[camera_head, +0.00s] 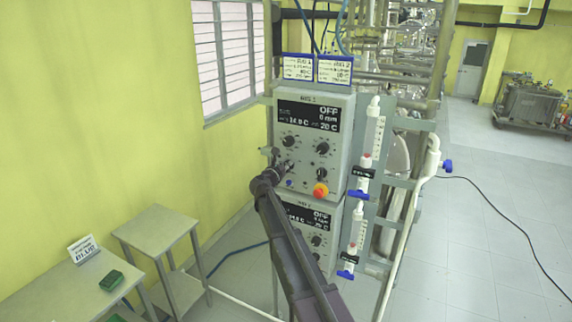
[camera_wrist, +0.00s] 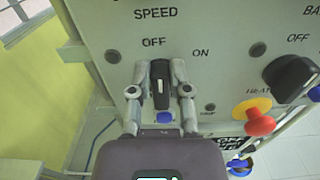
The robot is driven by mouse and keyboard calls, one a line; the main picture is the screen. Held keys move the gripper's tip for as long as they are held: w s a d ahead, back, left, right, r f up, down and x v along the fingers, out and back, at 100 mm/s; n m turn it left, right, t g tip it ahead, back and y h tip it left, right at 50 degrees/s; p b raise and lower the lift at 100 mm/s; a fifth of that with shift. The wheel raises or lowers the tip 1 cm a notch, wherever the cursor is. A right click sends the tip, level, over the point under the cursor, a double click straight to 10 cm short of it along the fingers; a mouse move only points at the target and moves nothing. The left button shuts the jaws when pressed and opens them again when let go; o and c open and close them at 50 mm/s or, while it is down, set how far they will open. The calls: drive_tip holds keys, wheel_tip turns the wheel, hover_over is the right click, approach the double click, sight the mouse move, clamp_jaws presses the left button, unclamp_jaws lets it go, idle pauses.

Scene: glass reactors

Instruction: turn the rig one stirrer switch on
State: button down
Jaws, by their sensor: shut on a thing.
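The rig one control box (camera_head: 340,165) is the upper grey panel in the head view, and its display (camera_head: 308,115) reads OFF at the top. In the wrist view a black switch knob (camera_wrist: 160,90) sits below the SPEED label, with OFF above it and ON to the upper right. Its white mark points up, near OFF. My gripper (camera_wrist: 161,72) is shut on this knob, one finger on each side. In the head view my gripper (camera_head: 281,168) reaches the panel's lower left, and the knob is mostly hidden there.
A red knob on a yellow base (camera_wrist: 255,118) and a black heat knob (camera_wrist: 288,76) are to the right of my gripper. A second control box (camera_head: 318,217) stands directly below. Valves with blue handles (camera_head: 358,194) stand at the right. A table (camera_head: 160,228) is at the left.

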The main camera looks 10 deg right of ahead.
drive_tip(key=m, duration=0.4)
drive_tip(key=d+m, duration=0.1)
drive_tip(key=m, duration=0.3)
drive_tip(key=f+m+b, duration=0.1)
drive_tip(key=m, duration=0.2)
drive_tip(key=shift+s+d+m, duration=0.2)
drive_tip(key=shift+s+m, duration=0.15)
drive_tip(key=shift+m, duration=0.05)
idle(0.3)
drive_tip(key=c, duration=0.6)
unclamp_jaws()
drive_tip(key=shift+r, duration=0.1)
drive_tip(key=shift+s, duration=0.15)
drive_tip(key=v, duration=1.1)
drive_tip(key=shift+s+a, duration=0.25)
